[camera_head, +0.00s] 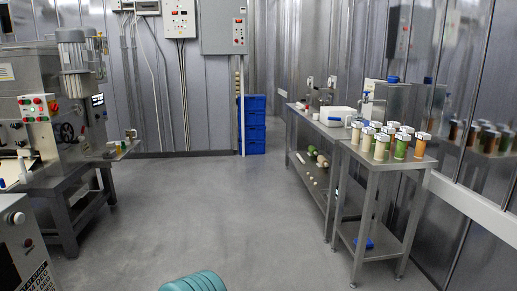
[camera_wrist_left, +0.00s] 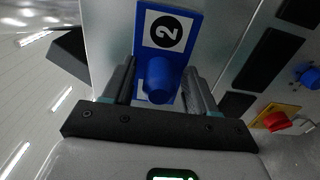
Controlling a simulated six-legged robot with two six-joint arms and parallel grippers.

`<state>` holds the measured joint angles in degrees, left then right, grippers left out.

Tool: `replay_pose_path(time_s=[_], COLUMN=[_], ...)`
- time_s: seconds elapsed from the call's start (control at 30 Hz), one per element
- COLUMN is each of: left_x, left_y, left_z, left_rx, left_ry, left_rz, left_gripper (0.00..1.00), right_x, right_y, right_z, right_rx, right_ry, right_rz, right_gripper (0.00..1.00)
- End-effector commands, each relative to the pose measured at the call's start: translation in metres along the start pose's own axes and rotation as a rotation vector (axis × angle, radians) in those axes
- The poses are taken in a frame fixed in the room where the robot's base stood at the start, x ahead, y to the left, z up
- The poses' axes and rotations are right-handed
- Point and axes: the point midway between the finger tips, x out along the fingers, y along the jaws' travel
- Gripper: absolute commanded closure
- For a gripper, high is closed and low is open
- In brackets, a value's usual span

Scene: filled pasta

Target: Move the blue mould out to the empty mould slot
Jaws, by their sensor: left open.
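In the left wrist view, a blue mould (camera_wrist_left: 163,48) shows a white label with a black number 2 and a round blue knob. My left gripper (camera_wrist_left: 157,84) is open, with one finger on each side of the knob. I cannot tell whether either finger touches it. The mould stands against a pale grey surface. I cannot make out an empty mould slot in either view. Neither gripper shows in the head view, and my right gripper is not in view.
A large machine (camera_head: 62,125) stands left in the head view. Steel tables (camera_head: 372,163) with jars stand right. Blue crates (camera_head: 252,125) stand at the back. The middle floor is clear.

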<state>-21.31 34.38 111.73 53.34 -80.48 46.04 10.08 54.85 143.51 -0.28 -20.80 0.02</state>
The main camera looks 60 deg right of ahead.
Motion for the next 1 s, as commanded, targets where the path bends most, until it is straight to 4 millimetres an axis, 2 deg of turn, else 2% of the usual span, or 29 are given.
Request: replay_pose_path(time_s=[0.1, 0.27, 0.3, 1.0], left_x=[0.0000, 0.0000, 0.0000, -0.0066], left_y=[0.0006, 0.0006, 0.0006, 0.0019], left_z=[0.0000, 0.0000, -0.0001, 0.0001], left_rx=[0.000, 0.000, 0.000, -0.003], left_ry=[0.000, 0.000, 0.000, 0.000], left_rz=[0.000, 0.001, 0.001, 0.005], left_gripper=[0.43, 0.95, 0.98, 0.98], right_x=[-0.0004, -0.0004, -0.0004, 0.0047], right_y=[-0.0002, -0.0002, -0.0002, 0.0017], right_z=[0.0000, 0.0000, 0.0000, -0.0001], right_rx=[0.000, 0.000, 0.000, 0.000], right_ry=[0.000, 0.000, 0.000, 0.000], right_rz=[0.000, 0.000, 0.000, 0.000], right_gripper=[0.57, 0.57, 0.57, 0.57])
